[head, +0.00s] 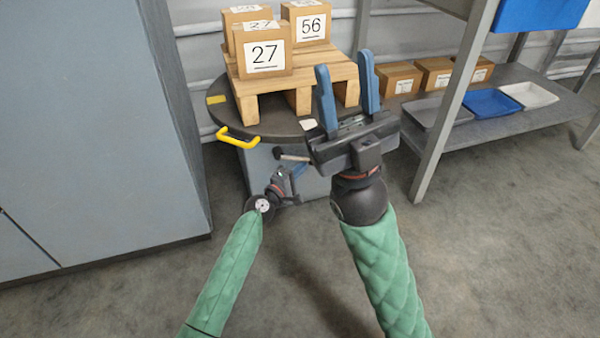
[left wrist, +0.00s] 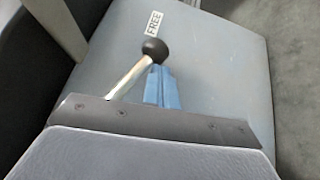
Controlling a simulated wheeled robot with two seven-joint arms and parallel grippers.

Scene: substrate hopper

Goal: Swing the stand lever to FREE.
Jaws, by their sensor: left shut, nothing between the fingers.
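The stand lever is a silver rod with a black knob (head: 278,153) on the grey body of the stand (head: 258,175). In the left wrist view the knob (left wrist: 154,49) is right beside the FREE label (left wrist: 153,24), and the rod slants down to the left. My left gripper (head: 298,171) is shut and empty; its blue fingers (left wrist: 161,88) are just right of the rod and below the knob. I cannot tell whether they touch. My right gripper (head: 347,92) is open and empty, raised in front of the stand's round top.
The stand's dark round top (head: 270,122) has a yellow handle (head: 238,141) and bears a wooden pallet (head: 300,80) with numbered boxes. A grey cabinet (head: 90,130) is at left. A shelf rack (head: 455,100) with boxes and trays is at right. The front floor is clear.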

